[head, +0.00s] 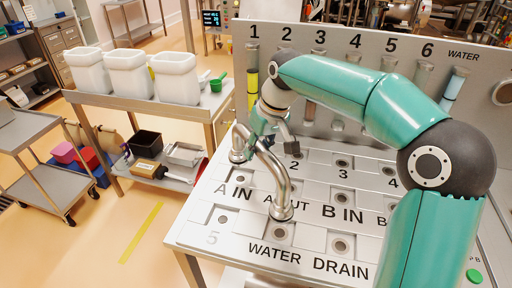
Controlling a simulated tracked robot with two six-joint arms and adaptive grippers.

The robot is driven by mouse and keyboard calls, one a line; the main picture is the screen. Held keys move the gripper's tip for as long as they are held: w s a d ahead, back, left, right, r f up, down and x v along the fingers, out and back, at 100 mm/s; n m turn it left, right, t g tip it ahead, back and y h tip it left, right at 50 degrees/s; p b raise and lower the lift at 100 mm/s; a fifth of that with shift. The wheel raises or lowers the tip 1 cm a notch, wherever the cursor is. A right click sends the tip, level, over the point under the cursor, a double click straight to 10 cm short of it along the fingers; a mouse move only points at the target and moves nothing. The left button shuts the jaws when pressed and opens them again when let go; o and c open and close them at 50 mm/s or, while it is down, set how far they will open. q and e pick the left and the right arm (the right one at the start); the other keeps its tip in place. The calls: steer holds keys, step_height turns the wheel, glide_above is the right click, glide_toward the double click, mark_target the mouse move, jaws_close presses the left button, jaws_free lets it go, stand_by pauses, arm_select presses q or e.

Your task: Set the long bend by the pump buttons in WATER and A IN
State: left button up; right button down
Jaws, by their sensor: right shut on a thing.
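The long bend (266,158) is a shiny metal tube that arches over the left part of the port panel (190,228). Its near end, with a collar, stands just above the WATER port (280,232) in this view. Its far end, also collared, is near the A IN label (233,191). My left gripper is not in view.
A back panel with numbered tubes (451,89) rises behind the ports. A green button (473,275) is at the lower right. A side table on the left holds several white containers (176,77) and a green scoop (217,83). The DRAIN port (340,245) is bare.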

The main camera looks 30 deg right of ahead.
step_height(320, 180, down, 8)
steer(key=b, duration=0.5)
steer(key=shift+r+b, duration=0.25)
steer(key=shift+b, duration=0.1)
steer(key=c, duration=0.8)
jaws_free()
steer(key=shift+c, duration=0.2)
steer(key=shift+o, duration=0.4)
steer(key=shift+s, duration=0.1)
steer(key=shift+f, duration=0.1)
steer(key=v, duration=1.2)
